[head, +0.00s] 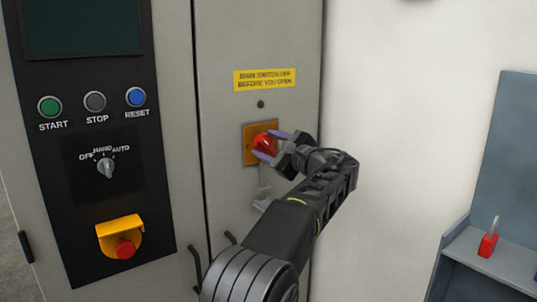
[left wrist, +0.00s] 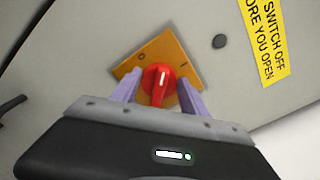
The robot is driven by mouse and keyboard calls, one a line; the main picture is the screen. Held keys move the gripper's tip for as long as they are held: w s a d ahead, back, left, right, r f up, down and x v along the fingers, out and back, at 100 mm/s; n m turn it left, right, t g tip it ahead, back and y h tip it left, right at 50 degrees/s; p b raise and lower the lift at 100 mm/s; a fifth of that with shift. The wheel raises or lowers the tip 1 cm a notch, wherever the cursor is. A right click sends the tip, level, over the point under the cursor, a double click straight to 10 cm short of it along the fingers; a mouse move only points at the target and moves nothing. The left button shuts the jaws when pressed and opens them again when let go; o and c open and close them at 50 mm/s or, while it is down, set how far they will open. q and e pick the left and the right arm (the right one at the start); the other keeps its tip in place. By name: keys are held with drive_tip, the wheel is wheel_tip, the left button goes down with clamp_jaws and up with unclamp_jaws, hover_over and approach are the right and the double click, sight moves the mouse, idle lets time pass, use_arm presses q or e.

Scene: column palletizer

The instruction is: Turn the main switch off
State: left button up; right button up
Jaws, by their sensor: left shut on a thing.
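The main switch is a red rotary knob (left wrist: 157,86) on an orange plate (left wrist: 162,52) on the grey cabinet door. In the left wrist view the plate has an O mark at left and an I mark at right, and the knob's white line points up between them. The switch also shows in the head view (head: 264,144), partly hidden by the fingers. My left gripper (head: 272,145) is shut on the red knob, with a purple finger on either side; it also shows in the left wrist view (left wrist: 158,90). My right gripper is not in view.
A yellow label (head: 264,79) is above the switch. At left is a black panel with buttons, a selector (head: 105,167) and a red emergency stop (head: 126,249). A grey door handle (head: 264,190) is below the switch. A red padlock (head: 488,243) stands on a shelf at right.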

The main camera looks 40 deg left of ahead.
use_arm(q)
drive_tip(key=n+b, duration=0.1)
drive_tip(key=n, duration=0.1)
drive_tip(key=n+b, duration=0.3)
drive_tip(key=shift+s+f+n, duration=0.1)
drive_tip(key=shift+f+n, duration=0.2)
drive_tip(key=shift+f, duration=0.05)
drive_tip(key=shift+n+b, duration=1.05)
drive_tip(key=shift+n, duration=0.85)
drive_tip(key=shift+r, duration=0.1)
drive_tip(key=o, duration=1.3)
drive_tip(key=shift+o, duration=0.2)
